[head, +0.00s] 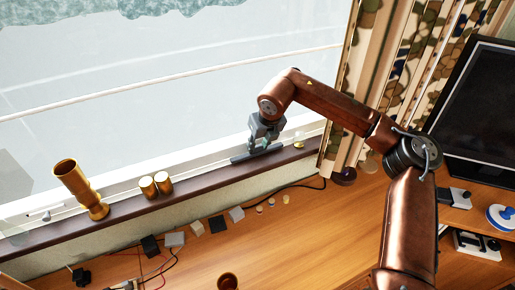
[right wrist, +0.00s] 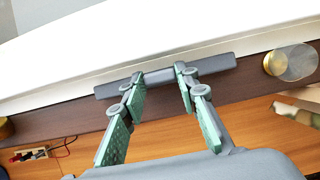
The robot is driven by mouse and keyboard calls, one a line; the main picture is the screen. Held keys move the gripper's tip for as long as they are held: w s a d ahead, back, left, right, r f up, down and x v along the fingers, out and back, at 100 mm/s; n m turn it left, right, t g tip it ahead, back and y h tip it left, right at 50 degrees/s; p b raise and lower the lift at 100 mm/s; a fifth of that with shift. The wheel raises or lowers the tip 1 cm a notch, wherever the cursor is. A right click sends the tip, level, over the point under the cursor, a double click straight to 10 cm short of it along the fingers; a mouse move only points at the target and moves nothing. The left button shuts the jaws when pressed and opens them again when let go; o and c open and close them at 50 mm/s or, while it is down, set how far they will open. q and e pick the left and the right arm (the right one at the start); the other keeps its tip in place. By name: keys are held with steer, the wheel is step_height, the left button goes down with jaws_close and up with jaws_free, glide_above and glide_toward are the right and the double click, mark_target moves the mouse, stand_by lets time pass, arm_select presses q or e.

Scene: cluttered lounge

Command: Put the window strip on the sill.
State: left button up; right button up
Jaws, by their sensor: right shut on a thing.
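The window strip is a dark grey bar (head: 240,158) along the window sill (head: 218,176), at its right part. In the right wrist view the strip (right wrist: 218,64) lies across the line between the white window frame and the brown sill. My right gripper (head: 263,143) reaches down to it from above. In the right wrist view its fingertips (right wrist: 159,74) are shut on the middle of the strip, with both ends sticking out. I cannot tell whether the strip's underside touches the sill. My left gripper is not in view.
On the sill stand a tall golden vase (head: 79,188), two golden cups (head: 155,185) and a small golden item (head: 299,145) right of the strip. A patterned curtain (head: 345,100) hangs close on the right. Small blocks and cables lie on the wooden surface (head: 270,245) below.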

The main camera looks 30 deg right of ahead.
steer(key=shift+f, duration=0.5)
steer(key=shift+r, duration=0.1)
steer(key=o, duration=1.1)
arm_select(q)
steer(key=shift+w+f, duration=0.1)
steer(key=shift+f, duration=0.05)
arm_select(e)
steer(key=shift+o, duration=0.2)
steer(key=shift+r, duration=0.1)
arm_select(q)
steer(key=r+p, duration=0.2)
steer(key=p, duration=0.1)
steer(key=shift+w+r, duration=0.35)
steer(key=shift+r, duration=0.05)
arm_select(e)
steer(key=v, duration=1.2)
